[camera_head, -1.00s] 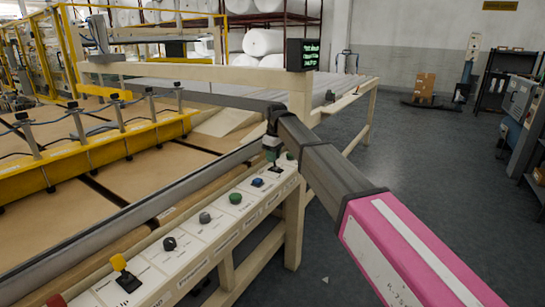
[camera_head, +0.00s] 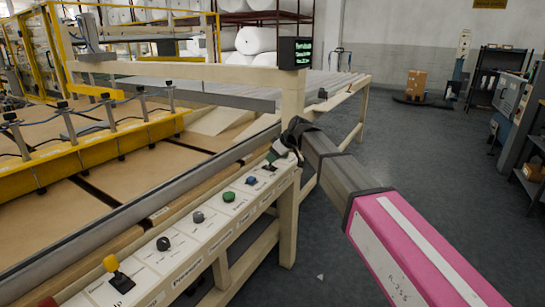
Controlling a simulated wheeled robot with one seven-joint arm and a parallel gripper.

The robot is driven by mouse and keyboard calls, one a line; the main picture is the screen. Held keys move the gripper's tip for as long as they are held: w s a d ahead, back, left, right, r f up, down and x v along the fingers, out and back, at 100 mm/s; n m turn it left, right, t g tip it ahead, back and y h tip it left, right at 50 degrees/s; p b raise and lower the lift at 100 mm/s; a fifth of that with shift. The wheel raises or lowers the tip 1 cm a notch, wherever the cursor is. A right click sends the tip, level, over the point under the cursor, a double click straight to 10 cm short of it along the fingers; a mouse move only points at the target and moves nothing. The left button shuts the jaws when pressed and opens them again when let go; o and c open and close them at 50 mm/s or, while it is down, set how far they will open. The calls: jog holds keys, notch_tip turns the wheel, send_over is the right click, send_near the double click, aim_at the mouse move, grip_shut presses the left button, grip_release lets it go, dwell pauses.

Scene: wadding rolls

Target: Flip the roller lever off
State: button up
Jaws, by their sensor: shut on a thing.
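The control panel (camera_head: 183,262) is a pale sloping strip along the machine's front edge. A small lever with a dark green top (camera_head: 272,156) stands at its far end; I take it to be the roller lever, though its label is unreadable. My gripper (camera_head: 283,146) is shut on the top of this lever, reaching in from the right. The fingers and the dark wrist hide part of the lever and the panel's far end. The lever's top leans left of its base.
Nearer on the panel are a blue knob (camera_head: 251,181), a green knob (camera_head: 228,196), a grey knob (camera_head: 198,216), a black knob (camera_head: 163,243) and a yellow-topped lever (camera_head: 111,265). A post with a small display (camera_head: 295,53) stands just behind.

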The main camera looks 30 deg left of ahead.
dwell(0.4)
jog(key=o, duration=0.9)
jog(key=shift+d, duration=0.1)
jog(key=v, duration=1)
jog(key=shift+d+r, duration=0.25)
